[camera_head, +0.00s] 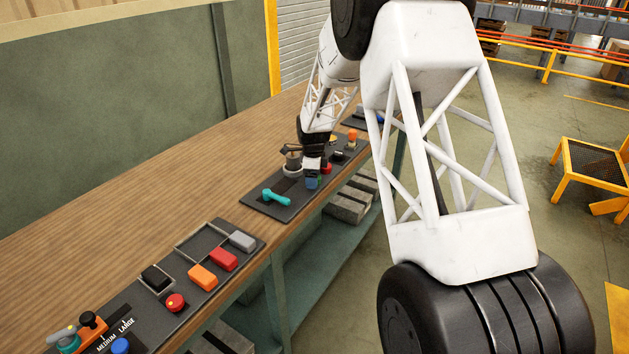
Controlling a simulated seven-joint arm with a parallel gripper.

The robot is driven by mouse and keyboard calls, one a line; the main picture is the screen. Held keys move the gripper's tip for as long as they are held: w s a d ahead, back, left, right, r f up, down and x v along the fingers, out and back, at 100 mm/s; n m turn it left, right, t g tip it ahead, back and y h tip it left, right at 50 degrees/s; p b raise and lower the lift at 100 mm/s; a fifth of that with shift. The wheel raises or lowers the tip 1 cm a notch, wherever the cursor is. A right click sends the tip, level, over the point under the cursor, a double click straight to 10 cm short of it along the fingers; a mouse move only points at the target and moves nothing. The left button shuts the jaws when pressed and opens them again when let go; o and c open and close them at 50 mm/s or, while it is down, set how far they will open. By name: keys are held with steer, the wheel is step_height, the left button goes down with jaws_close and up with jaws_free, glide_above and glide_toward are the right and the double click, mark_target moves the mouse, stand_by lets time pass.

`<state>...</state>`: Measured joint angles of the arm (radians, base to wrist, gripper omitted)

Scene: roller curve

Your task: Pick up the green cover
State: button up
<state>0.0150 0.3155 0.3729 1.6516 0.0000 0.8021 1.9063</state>
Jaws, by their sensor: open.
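My gripper (312,166) is at the far end of my arm, low over the middle panel (257,205) on the wooden bench. It is open, but small and dark here, and its fingertips are hard to make out. A small blue-green block (312,181) sits right under it at the panel's front edge; I cannot tell whether this is the green cover or whether the gripper touches it. A teal handle (275,197) lies on the same panel, left of the gripper. A teal piece (68,343) is at the bottom left. No plainly green cover shows.
A round metal fitting (292,165) stands close left of the gripper. Red, orange and grey blocks sit near an open-framed tray (203,240) on the nearer panel. An orange-topped part (352,136) stands beyond. The bench's back left (120,205) is clear.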

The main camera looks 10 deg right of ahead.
steer(key=shift+c, duration=0.5)
steer(key=c, duration=0.9)
steer(key=shift+r, duration=0.15)
steer(key=shift+r, duration=0.85)
steer(key=shift+s+r, duration=0.2)
steer(key=shift+r, duration=0.65)
steer(key=s+r, duration=0.1)
steer(key=s, duration=1.4)
steer(key=shift+s+a+r, duration=0.15)
steer(key=shift+s, duration=0.15)
steer(key=shift+r, duration=0.1)
step_height(320, 180, up, 8)
